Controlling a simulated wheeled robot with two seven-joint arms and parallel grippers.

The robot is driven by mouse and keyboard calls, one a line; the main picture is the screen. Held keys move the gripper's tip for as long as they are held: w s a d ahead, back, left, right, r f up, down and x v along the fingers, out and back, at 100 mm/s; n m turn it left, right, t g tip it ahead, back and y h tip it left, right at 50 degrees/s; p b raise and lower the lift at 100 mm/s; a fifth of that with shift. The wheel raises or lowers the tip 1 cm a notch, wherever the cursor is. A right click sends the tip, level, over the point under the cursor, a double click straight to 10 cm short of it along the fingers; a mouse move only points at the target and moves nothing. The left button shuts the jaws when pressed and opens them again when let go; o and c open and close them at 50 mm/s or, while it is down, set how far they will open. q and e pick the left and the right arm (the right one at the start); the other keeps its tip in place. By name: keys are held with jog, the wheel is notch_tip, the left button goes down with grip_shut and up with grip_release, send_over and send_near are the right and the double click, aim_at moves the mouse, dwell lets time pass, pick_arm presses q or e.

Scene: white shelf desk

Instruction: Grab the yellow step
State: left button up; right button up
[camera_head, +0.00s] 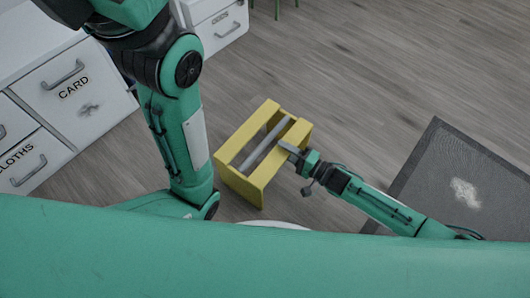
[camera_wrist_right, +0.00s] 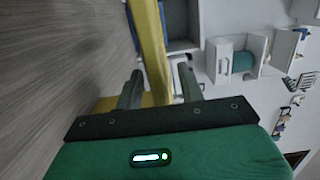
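The yellow step (camera_head: 264,172) stands on the wooden floor near the middle of the head view. It has two side boards and a grey bar between them. My right gripper (camera_head: 291,149) reaches it from the right and is at its right-hand board. In the right wrist view a yellow board (camera_wrist_right: 151,45) of the step runs between the two spread fingers of my right gripper (camera_wrist_right: 160,88). A narrow gap shows beside the right finger, so the fingers look open around the board. My left gripper does not show.
White drawer units (camera_head: 75,95) labelled "CARD" and "CLOTHS" stand at the left. A dark grey mat (camera_head: 430,180) lies on the floor at the right. The floor beyond the step is clear. White shelving (camera_wrist_right: 225,60) shows in the right wrist view.

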jog(key=shift+b+x, duration=0.65)
jog(key=shift+x, duration=0.9)
grip_shut()
jog(key=shift+r, duration=0.1)
